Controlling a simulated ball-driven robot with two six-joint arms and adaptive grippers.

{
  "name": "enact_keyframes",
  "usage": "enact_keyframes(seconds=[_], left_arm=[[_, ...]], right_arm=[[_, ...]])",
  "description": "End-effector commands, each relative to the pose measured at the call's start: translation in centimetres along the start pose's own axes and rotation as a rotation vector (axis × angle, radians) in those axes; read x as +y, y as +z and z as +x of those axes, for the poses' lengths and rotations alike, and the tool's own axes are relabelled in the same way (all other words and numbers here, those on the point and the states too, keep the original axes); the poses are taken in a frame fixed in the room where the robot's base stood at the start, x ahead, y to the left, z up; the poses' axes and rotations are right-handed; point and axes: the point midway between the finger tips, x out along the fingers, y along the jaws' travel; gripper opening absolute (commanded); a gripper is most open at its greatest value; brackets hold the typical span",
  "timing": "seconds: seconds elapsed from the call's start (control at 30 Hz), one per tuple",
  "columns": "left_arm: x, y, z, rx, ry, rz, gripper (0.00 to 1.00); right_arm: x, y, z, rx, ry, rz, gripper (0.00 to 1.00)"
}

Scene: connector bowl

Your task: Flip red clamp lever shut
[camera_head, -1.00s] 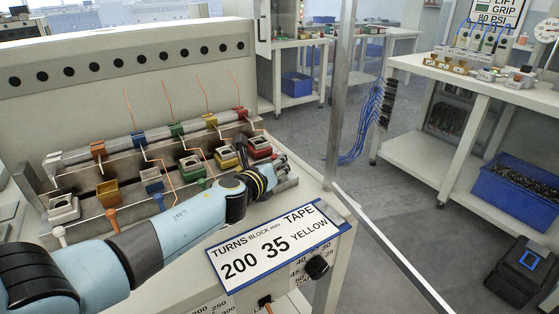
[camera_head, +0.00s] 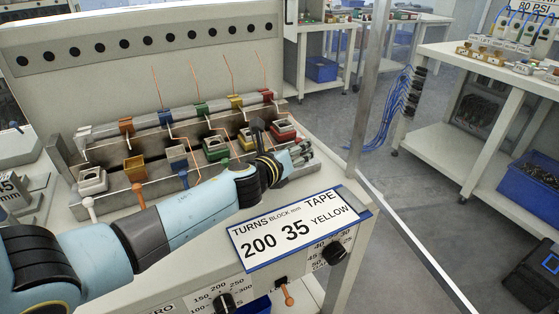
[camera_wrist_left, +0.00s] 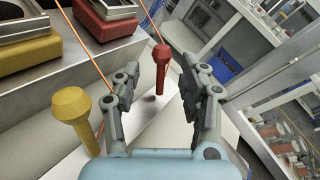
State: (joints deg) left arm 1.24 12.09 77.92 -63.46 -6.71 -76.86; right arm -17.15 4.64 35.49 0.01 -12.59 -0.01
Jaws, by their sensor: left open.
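The red clamp lever (camera_wrist_left: 161,66) shows in the left wrist view as a red handle with a wider head, standing between my left gripper's two fingers. The fingers are spread, with a gap on both sides of it. I see no clear contact. Its red clamp block (camera_wrist_left: 112,8) is at the top of that view. In the head view, the red block (camera_head: 284,133) is at the right end of the front row. My left gripper (camera_head: 300,153) is just in front of it, and the arm hides the red lever there. My right gripper is not in view.
A yellow lever (camera_wrist_left: 72,108) stands close left of my left finger, below the yellow block (camera_wrist_left: 30,38). Copper wires rise from the rear clips. White (camera_head: 90,207) and orange (camera_head: 138,195) levers stand farther left. A sign panel (camera_head: 300,228) lies in front of the gripper.

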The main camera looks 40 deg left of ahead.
Motion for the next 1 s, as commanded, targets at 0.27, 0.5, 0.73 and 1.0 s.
enact_keyframes(seconds=[0.27, 0.5, 0.73, 1.0], left_arm=[[0.1, -0.1, -6.8, 0.001, 0.002, 0.002, 0.43], [0.1, 0.0, -9.3, 0.0, 0.002, 0.001, 0.43], [0.1, 0.0, -9.6, -0.001, 0.003, 0.0, 0.43], [0.1, 0.0, -9.5, -0.001, 0.003, 0.0, 0.43]], right_arm=[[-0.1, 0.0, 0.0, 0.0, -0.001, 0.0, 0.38], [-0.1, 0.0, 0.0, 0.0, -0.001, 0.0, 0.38], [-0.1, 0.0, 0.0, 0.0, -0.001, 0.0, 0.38], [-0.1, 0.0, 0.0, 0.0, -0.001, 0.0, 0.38]])
